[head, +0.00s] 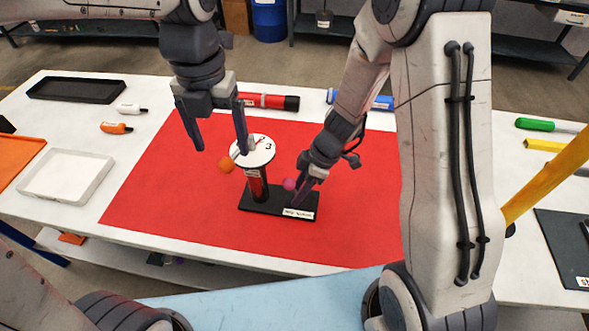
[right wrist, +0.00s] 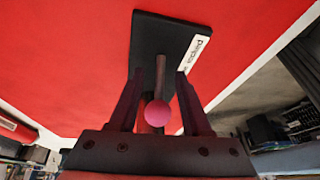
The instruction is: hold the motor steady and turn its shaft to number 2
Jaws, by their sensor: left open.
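The motor (head: 257,184) stands upright on a black base plate (head: 262,205). A white dial (head: 253,151) with a visible 3 tops it, and an orange knob (head: 226,166) sticks out left of the dial. A pink ball (head: 289,184) on a rod is at the motor's right; it also shows in the right wrist view (right wrist: 157,114). My left gripper (head: 222,148) is open, pointing down, its right finger overlapping the dial's edge; contact is unclear. My right gripper (head: 298,196) is low over the base. In the right wrist view its fingers (right wrist: 159,74) are apart on both sides of the rod, with gaps.
The motor stands on a red mat (head: 155,210) on a white table. A white tray (head: 62,178) is at the left. The mat around the base is clear.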

